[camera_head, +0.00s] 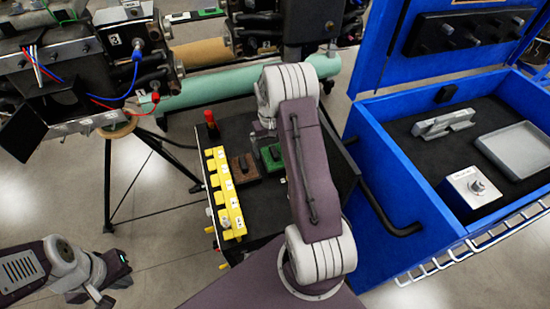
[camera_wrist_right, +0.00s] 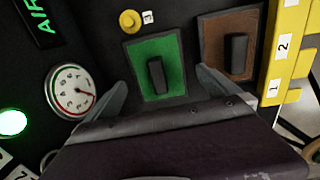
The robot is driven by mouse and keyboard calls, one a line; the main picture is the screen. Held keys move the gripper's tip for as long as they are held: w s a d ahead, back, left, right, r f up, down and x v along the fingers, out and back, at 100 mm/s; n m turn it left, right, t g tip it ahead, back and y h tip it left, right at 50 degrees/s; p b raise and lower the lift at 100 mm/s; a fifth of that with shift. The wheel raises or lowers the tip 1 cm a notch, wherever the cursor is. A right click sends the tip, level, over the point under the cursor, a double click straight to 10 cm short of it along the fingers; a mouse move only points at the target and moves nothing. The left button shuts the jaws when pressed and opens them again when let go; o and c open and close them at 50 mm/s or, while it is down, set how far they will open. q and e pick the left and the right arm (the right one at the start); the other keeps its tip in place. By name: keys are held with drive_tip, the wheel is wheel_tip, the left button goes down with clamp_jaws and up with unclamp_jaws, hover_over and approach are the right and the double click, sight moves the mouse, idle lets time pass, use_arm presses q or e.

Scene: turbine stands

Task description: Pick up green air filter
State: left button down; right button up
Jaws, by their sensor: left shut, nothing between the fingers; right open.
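The green air filter (camera_head: 272,156) is a green square with a dark frame, lying on the black cart top; my right arm partly covers it in the head view. In the right wrist view, the green filter (camera_wrist_right: 137,58) has a black upright handle in its middle. My right gripper (camera_wrist_right: 160,80) is open, its two fingers spread to either side of the handle's near end and not visibly touching it. My right gripper (camera_head: 264,130) is largely hidden by its own arm in the head view. My left gripper (camera_head: 104,299) is shut and empty at the lower left.
A brown filter (camera_wrist_right: 231,45) sits beside the green one, next to a yellow numbered rack (camera_wrist_right: 288,50). A gauge (camera_wrist_right: 71,92) and a green light (camera_wrist_right: 12,123) are at the wrist view's left. A blue case (camera_head: 388,170) stands right of the black cart (camera_head: 258,200).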

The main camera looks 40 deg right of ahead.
sight(275, 151)
drive_tip(key=f, duration=0.4)
drive_tip(key=shift+d+f, duration=0.25)
drive_tip(key=shift+d, duration=0.15)
drive_tip(key=shift+a+r, duration=0.1)
drive_tip(key=shift+a, duration=0.05)
drive_tip(key=c, duration=1.8)
drive_tip(key=shift+r, duration=0.5)
drive_tip(key=shift+c, duration=0.2)
wheel_tip(275, 151, up, 3)
drive_tip(key=shift+r, duration=0.1)
drive_tip(key=s+a+r, duration=0.1)
drive_tip(key=s+r, duration=0.2)
drive_tip(key=s, duration=0.2)
drive_tip(key=s+a+r+b, duration=0.1)
drive_tip(key=s+a+r, duration=0.1)
drive_tip(key=s, duration=0.4)
drive_tip(key=shift+s+r, duration=0.2)
drive_tip(key=shift+r, duration=0.7)
